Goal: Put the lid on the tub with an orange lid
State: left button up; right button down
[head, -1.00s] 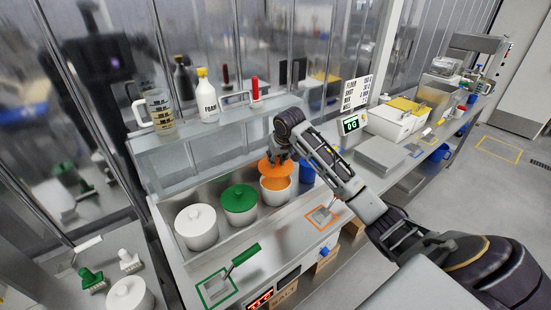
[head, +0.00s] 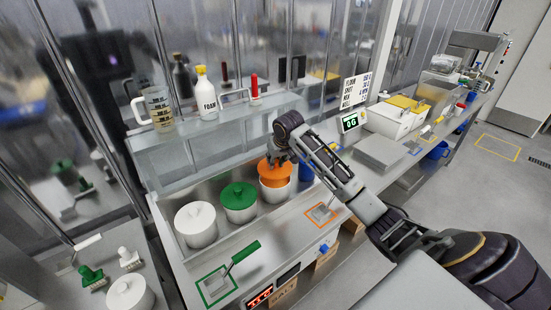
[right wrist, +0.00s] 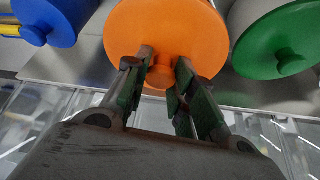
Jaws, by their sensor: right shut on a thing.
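The orange lid (head: 270,172) is held tilted over the white tub (head: 272,194), with the tub's open front and orange inside showing below it. My right gripper (head: 279,156) is above the lid. In the right wrist view my right gripper (right wrist: 160,72) is shut on the knob of the orange lid (right wrist: 165,30), one finger on each side. Whether the lid's far edge touches the tub rim is hidden. My left gripper is in no view.
A tub with a green lid (head: 238,196) and one with a white lid (head: 195,218) stand to the left in the same trough. A blue-lidded container (head: 306,172) is close on the right.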

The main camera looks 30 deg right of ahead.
aim_at(276, 167)
jog(key=shift+f, duration=2.25)
jog(key=shift+f, duration=0.15)
dwell(1.2)
jog(key=c, duration=1.1)
grip_release()
jog(key=shift+o, duration=0.2)
jog(key=o, duration=0.4)
jog(key=shift+o, duration=0.2)
jog(key=shift+r, duration=3.55)
